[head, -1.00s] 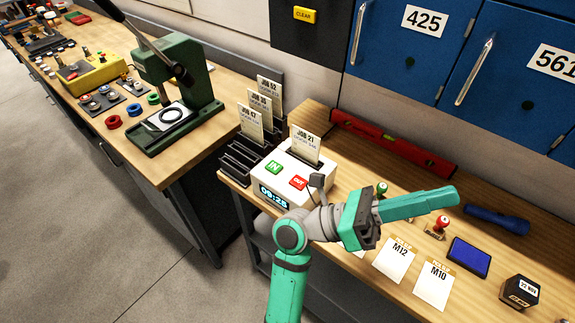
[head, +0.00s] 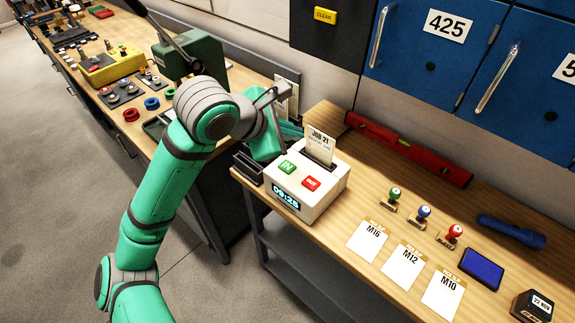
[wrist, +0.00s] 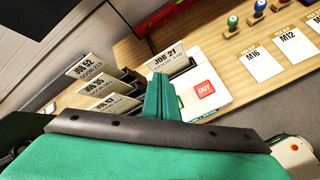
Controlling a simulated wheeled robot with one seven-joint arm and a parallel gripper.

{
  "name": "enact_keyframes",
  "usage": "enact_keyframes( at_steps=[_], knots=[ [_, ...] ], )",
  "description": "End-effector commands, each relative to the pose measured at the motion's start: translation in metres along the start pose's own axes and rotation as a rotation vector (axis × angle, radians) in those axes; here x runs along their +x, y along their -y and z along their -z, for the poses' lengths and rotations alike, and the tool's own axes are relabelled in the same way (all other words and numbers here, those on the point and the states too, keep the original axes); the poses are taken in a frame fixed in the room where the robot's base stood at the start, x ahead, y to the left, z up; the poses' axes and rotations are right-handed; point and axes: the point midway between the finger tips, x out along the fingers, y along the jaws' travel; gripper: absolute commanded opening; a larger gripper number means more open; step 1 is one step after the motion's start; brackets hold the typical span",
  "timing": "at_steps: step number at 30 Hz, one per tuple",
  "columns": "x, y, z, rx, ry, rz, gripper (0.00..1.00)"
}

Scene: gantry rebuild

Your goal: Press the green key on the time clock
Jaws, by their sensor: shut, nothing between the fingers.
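The white time clock (head: 330,188) stands at the left end of the wooden shelf, its display reading 09:25. Its green IN key (head: 287,167) and red OUT key (head: 311,182) face up, and a JOB 21 card (head: 321,146) stands in its slot. My gripper (wrist: 162,88) is shut and empty. In the head view it is just left of and behind the clock, partly hidden by my arm. I cannot tell any contact.
A dark rack with job cards (wrist: 98,70) is close beside my gripper, left of the clock. A green press (head: 195,50) stands on the left bench. Stamps, cards and a blue ink pad (head: 481,270) lie right of the clock. A red level (head: 408,150) lies along the wall.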

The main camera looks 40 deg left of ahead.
Motion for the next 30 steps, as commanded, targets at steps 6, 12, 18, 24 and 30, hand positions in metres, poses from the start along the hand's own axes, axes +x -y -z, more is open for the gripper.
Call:
enact_keyframes(
  at_steps=[6,12,18,24,30],
  knots=[
    [-0.009,-0.013,0.017,0.016,-0.074,-0.035,0.00],
    [-0.009,-0.013,0.017,0.015,-0.072,-0.034,0.00],
    [-0.006,-0.011,0.019,0.014,-0.070,-0.033,0.00],
    [0.006,-0.001,0.029,0.012,-0.069,-0.032,0.00],
    [0.023,0.011,0.043,0.012,-0.068,-0.031,0.00]
  ],
)
